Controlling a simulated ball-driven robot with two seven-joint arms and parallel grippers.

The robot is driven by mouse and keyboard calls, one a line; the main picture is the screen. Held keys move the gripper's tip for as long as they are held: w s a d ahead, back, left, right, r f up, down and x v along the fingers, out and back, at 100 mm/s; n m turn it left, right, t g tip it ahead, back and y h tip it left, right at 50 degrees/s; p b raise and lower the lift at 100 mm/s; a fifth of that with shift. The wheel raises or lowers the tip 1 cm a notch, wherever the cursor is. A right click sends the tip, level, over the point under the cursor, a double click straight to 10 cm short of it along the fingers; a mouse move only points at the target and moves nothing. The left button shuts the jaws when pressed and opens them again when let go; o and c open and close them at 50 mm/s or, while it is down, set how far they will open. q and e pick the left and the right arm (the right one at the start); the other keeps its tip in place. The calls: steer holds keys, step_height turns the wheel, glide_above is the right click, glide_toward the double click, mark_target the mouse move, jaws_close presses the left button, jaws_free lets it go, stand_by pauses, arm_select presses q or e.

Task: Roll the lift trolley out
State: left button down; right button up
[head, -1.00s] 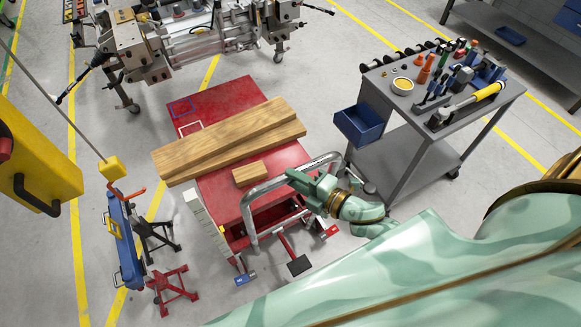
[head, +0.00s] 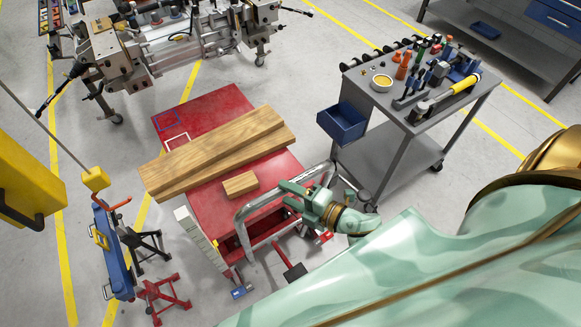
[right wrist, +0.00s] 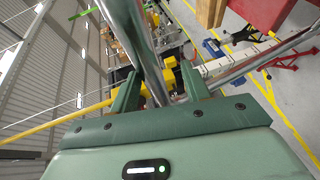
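The lift trolley (head: 223,212) has a red top and a bent chrome push handle (head: 243,235) at its near end. Two wooden planks (head: 215,152) lie across the top, with a small wooden block (head: 240,183) in front of them. My right gripper (head: 288,197) is at the right part of the handle, its fingers apart. In the right wrist view, the chrome tube (right wrist: 150,55) passes between the two green fingers (right wrist: 158,88), with a gap showing beside it. Contact cannot be told. My left gripper is out of view.
A grey tool cart (head: 400,128) with a blue bin (head: 341,122) stands close right of the trolley. A metal chassis fixture (head: 190,40) is behind it. A blue stand (head: 113,250) and red jack stand (head: 160,297) are at left, near a yellow hanging unit (head: 25,185).

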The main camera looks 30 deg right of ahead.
steer(key=shift+r, duration=0.25)
steer(key=b+v, duration=0.1)
steer(key=v, duration=1.5)
steer(key=shift+d+f, duration=0.1)
